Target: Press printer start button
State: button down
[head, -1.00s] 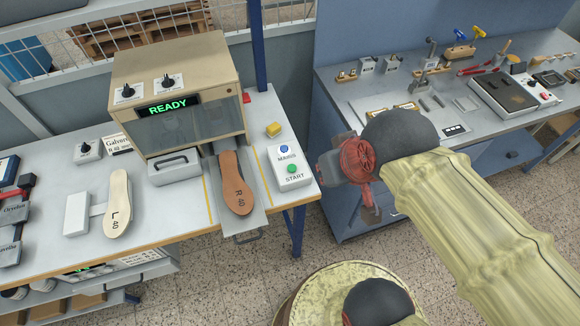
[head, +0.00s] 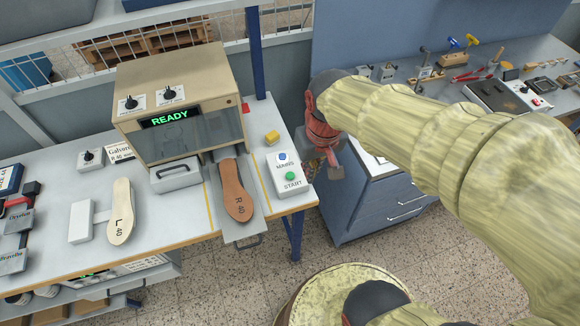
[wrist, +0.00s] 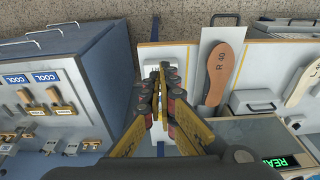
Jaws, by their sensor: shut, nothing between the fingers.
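The beige printer (head: 180,105) stands on the left bench and its display (head: 170,117) reads READY in green. To its right a white control box (head: 289,175) lies on the bench with a blue button (head: 282,157) marked MAINS and a green START button (head: 290,176). My gripper (head: 333,172) is right of the control box, a little above and apart from it, over the bench's right edge. In the wrist view my gripper (wrist: 162,68) is shut and empty; the control box is mostly hidden behind its fingers there.
A brown insole marked R 40 (head: 236,190) lies on the tray in front of the printer. A pale insole marked L 40 (head: 121,212) lies left of it. A blue cabinet (head: 365,205) stands right, across a gap.

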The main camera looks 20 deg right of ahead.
jog(key=w+f+g+p, duration=0.2)
jog(key=w+f, duration=0.5)
jog(key=w, duration=0.3)
send_over(289, 175)
jog(key=shift+d, duration=0.3)
jog(key=f, duration=0.4)
jog(key=f+b, duration=0.1)
jog(key=f, duration=0.4)
jog(key=f+b, duration=0.1)
jog(key=f, duration=0.3)
jog(key=shift+a+f, duration=0.25)
jog(key=shift+f, duration=0.15)
jog(key=shift+f, duration=0.1)
